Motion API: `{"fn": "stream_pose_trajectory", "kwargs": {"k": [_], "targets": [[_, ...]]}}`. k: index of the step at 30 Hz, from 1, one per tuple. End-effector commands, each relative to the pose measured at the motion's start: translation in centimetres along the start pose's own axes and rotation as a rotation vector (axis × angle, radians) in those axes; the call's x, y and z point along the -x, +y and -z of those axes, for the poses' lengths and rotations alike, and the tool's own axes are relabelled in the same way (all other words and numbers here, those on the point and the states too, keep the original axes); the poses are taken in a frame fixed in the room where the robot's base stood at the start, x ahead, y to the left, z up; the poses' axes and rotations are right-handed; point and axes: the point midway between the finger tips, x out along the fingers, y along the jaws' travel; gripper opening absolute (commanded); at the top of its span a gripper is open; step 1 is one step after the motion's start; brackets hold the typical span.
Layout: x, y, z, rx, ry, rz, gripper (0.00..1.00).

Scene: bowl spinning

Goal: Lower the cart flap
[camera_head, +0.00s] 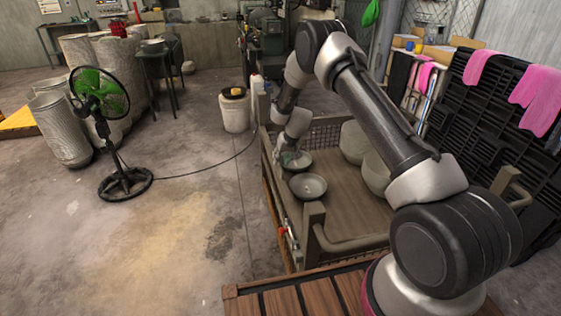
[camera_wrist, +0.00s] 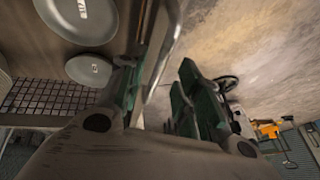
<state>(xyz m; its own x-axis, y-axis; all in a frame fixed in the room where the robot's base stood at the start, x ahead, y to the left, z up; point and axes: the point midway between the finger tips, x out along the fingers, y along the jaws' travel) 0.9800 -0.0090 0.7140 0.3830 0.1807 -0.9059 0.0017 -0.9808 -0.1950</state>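The cart (camera_head: 340,205) stands in front of me with a flat brown bed and a mesh end wall at its far side. Its left side has a long low edge (camera_head: 272,192), which I take to be the flap; it looks upright. My gripper (camera_head: 283,158) is at the far part of this left edge, its fingers partly hidden in the head view. In the wrist view my gripper (camera_wrist: 160,92) is open, with green-padded fingers apart. A grey metal bar (camera_wrist: 163,62) of the cart passes between the fingers. I cannot tell whether they touch it.
Two grey bowls, the nearer one (camera_head: 307,186) and the farther one (camera_head: 297,162), lie on the bed by the left edge. Larger pale vessels (camera_head: 357,143) stand at its right. A fan (camera_head: 100,110) stands at left; the floor between is mostly clear.

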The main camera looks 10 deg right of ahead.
Motion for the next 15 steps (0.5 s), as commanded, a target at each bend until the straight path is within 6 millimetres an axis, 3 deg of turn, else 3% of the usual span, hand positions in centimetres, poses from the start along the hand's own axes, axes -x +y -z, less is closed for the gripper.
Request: {"fn": "stream_pose_trajectory", "kwargs": {"k": [6, 14, 15], "targets": [[-2.0, 0.0, 0.0, 0.0, -0.001, 0.0, 0.34], [-2.2, 0.0, 0.0, 0.0, 0.0, 0.0, 0.34], [-2.2, 0.0, 0.0, 0.0, 0.0, 0.0, 0.28]]}}
